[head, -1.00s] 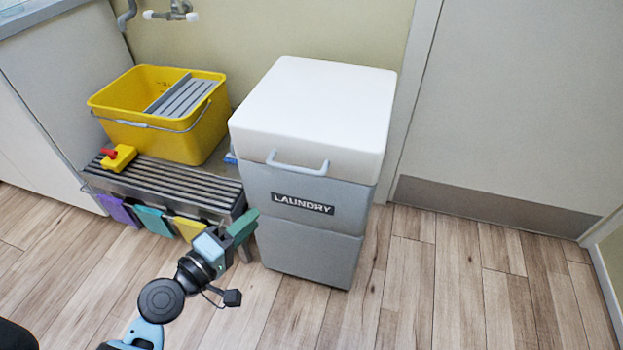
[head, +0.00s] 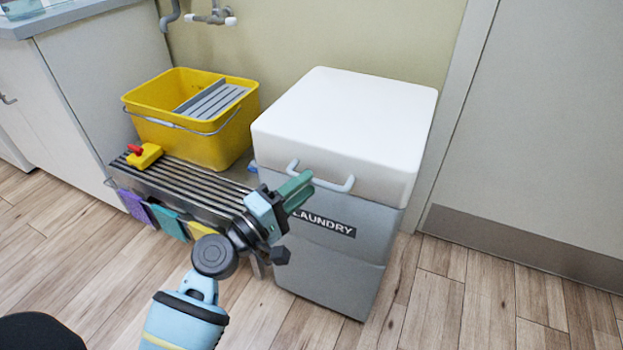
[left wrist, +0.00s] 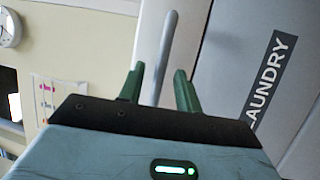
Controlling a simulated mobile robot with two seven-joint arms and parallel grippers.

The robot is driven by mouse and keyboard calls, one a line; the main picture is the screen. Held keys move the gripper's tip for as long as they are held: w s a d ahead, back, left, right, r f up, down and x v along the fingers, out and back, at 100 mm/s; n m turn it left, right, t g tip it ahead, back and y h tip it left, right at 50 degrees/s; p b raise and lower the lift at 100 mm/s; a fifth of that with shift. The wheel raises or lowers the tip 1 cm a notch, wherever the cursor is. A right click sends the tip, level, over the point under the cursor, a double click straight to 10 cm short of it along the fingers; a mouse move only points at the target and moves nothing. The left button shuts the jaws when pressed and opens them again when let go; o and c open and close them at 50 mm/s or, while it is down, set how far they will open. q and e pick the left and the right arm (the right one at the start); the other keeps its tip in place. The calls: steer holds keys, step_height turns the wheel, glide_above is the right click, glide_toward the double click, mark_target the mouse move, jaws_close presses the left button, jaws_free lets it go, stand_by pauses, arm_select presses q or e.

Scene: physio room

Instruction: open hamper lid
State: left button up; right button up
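The laundry hamper (head: 335,260) is a grey box with a dark LAUNDRY label. Its white lid (head: 345,115) is shut, and a light grey bar handle (head: 343,187) is on the lid's front. My left gripper (head: 301,188) is in front of the handle and covers part of it and of the label. In the left wrist view the handle (left wrist: 169,50) lies just beyond the two green fingers (left wrist: 158,85), which stand apart with nothing between them. The hamper's label (left wrist: 268,78) is to the right there. My right gripper is not in view.
A yellow bucket (head: 190,145) and a small yellow block with a red top (head: 145,155) stand on a slatted rack (head: 190,183) left of the hamper. Colored cloths hang from the rack. A door (head: 560,130) is at right. Wooden floor (head: 480,310) is clear at front right.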

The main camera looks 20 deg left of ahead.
arm_select(q)
steer(key=shift+x, duration=1.35)
steer(key=shift+c, duration=0.3)
jaws_close()
